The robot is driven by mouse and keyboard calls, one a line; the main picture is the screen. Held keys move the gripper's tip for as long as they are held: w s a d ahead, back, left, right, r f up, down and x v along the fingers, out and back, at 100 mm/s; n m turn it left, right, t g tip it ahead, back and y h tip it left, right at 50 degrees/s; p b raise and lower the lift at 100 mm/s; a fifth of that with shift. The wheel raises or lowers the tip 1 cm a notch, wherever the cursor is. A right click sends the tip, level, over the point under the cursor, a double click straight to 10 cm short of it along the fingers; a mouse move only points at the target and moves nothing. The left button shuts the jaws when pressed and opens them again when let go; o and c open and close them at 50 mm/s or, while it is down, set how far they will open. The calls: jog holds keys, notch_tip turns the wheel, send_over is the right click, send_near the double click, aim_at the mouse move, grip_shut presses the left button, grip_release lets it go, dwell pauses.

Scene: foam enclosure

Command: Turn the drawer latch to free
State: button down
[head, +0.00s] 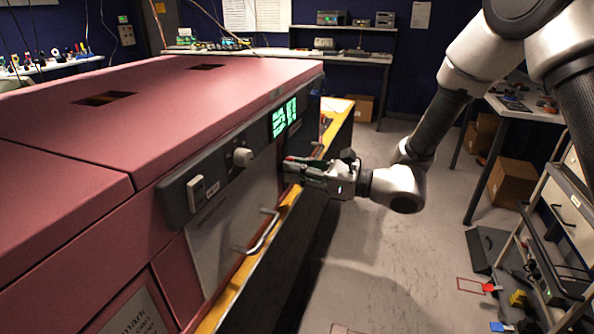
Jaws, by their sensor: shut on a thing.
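My gripper (292,168) reaches in from the right at the far end of the red enclosure's grey front panel, below the lit green display (284,118). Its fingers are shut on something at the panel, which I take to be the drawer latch. The fingers hide most of it, so I cannot tell how far it is turned. The light grey drawer front (232,226) is nearer to me, with a metal bar handle (262,234) on it. It looks closed.
A round knob (242,157) and a white switch (196,192) stand out from the grey panel. A yellow ledge (341,120) runs along the enclosure's base. A metal cart (560,215) stands at the right. The floor (400,270) between is mostly clear.

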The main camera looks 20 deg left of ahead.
jog(key=c, duration=1.5)
grip_release()
jog(key=shift+a, duration=0.2)
jog(key=shift+d, duration=0.15)
jog(key=d, duration=0.7)
jog(key=s+d, duration=0.1)
jog(key=d, duration=0.3)
jog(key=shift+d, duration=0.35)
jog(key=shift+w, duration=0.1)
